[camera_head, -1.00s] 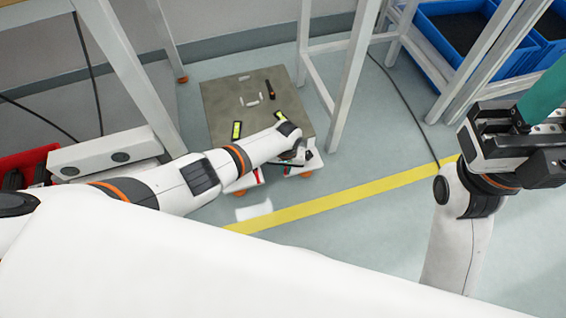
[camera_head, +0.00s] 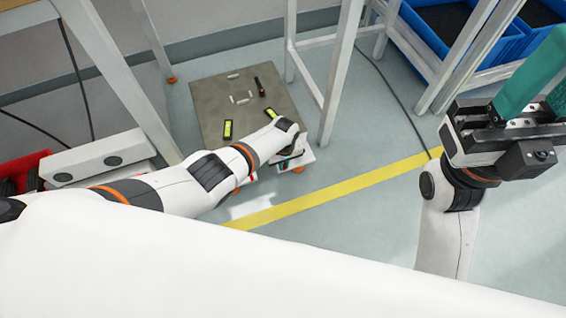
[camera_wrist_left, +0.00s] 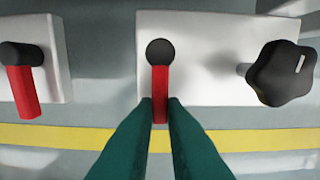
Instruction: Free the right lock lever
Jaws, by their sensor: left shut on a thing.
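In the left wrist view, a red lever (camera_wrist_left: 160,85) with a round black pivot hangs down on a white plate, with its lower end between the green fingers of my left gripper (camera_wrist_left: 160,104), which is shut on it. A second red lever (camera_wrist_left: 23,92) hangs on another white plate at the left. In the head view my left arm reaches down to the floor unit, and its wrist hides most of the gripper and the held lever. My right gripper (camera_head: 528,106) is at the right, its teal fingers apart and their tips cut off by the frame edge.
A black knob (camera_wrist_left: 283,73) stands right of the held lever. In the head view a grey plate (camera_head: 208,98) lies among white table legs (camera_head: 340,75), with small parts on it. Blue bins (camera_head: 430,35) stand at the top right. A yellow floor line (camera_head: 330,185) crosses clear floor.

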